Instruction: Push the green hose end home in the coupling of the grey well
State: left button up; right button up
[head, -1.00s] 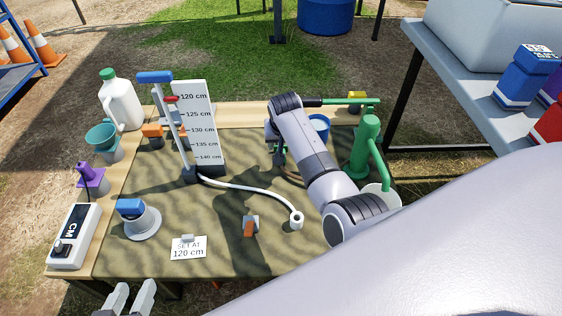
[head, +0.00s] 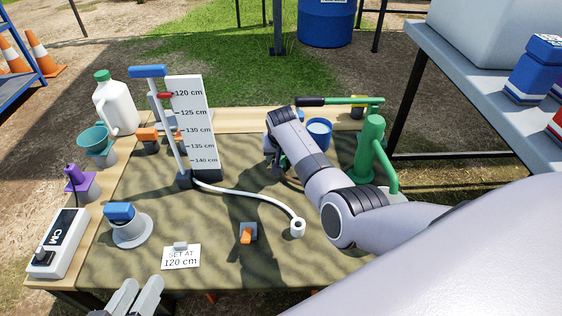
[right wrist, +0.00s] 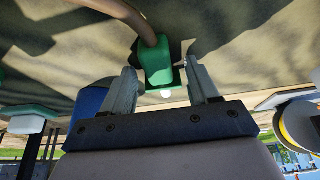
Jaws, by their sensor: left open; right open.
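In the right wrist view the green hose end (right wrist: 157,62) is a block on a brown hose (right wrist: 132,18). My right gripper (right wrist: 161,70) is open, with one finger on each side of the hose end and gaps visible. In the head view my right arm hides this gripper and the hose end; only a bit of brown hose shows beside the arm. I cannot make out the grey well or its coupling for certain; whether the hose end sits in anything cannot be told. My left gripper (head: 142,285) is open and empty at the bottom edge of the head view.
A white hose (head: 250,192) runs from the gauge board (head: 197,128) to a white end. A green pump (head: 372,150) and blue bucket (head: 319,132) stand at the right. A blue-topped flange (head: 130,234), sign (head: 181,258) and orange-handled valve (head: 247,233) occupy the front mat.

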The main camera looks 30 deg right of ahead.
grip_shut()
